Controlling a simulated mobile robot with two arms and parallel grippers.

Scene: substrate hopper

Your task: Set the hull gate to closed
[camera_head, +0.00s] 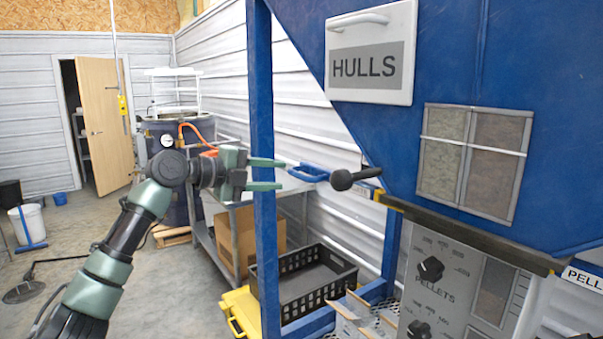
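The blue hopper carries a HULLS sign (367,67) on its upper face. At the left end of the hopper's lower edge a black-knobbed lever (343,180) sticks out, with a blue loop-shaped handle (309,173) beside it; I cannot tell which of them belongs to the hull gate, nor how far the gate is open. My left gripper (283,174) comes in from the left with its two green fingers apart and nothing between them. Its fingertips point right, just left of the blue loop in the picture; contact is not clear. My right gripper is not in view.
A blue upright post (262,80) stands behind the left gripper's fingers. Below are a black crate (300,285), a yellow case (240,312) and a metal cart with a cardboard box (238,240). A grey panel with PELLETS knobs (430,268) is at lower right.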

